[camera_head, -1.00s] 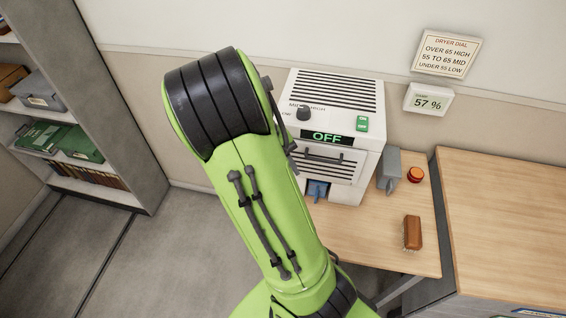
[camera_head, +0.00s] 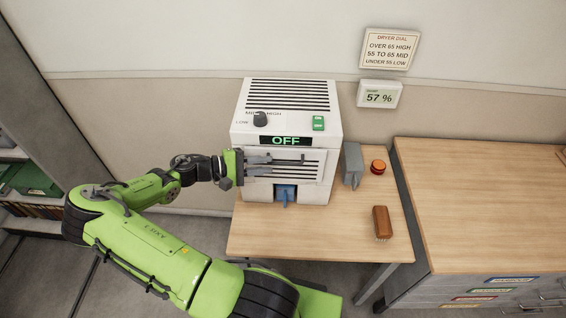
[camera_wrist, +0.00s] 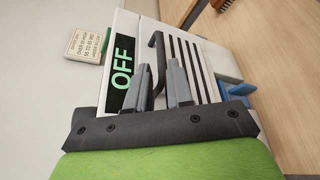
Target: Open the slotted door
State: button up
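The slotted door (camera_head: 312,171) is the front panel of a white dryer box; it looks shut. A dark bar handle (camera_head: 292,161) runs across its top, below the display reading OFF (camera_head: 286,141). My gripper (camera_head: 268,164) is at the left part of the handle, reaching in from the left. In the wrist view its two grey fingers (camera_wrist: 160,68) are apart, with the dark handle (camera_wrist: 154,42) showing between them. The door's slots (camera_wrist: 194,58) lie to the right of the fingers. Whether the fingers touch the handle I cannot tell.
A blue lever (camera_head: 285,193) sits below the door. The dial (camera_head: 260,119) and green switch (camera_head: 318,123) are on top. A grey box (camera_head: 352,165), an orange-red button (camera_head: 378,166) and a brown brush (camera_head: 382,222) stand right of the dryer. The table front (camera_head: 300,240) is clear.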

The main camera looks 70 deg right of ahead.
aim_at(280, 164)
jog(key=x, duration=0.7)
jog(key=shift+w, duration=0.1)
grip_shut()
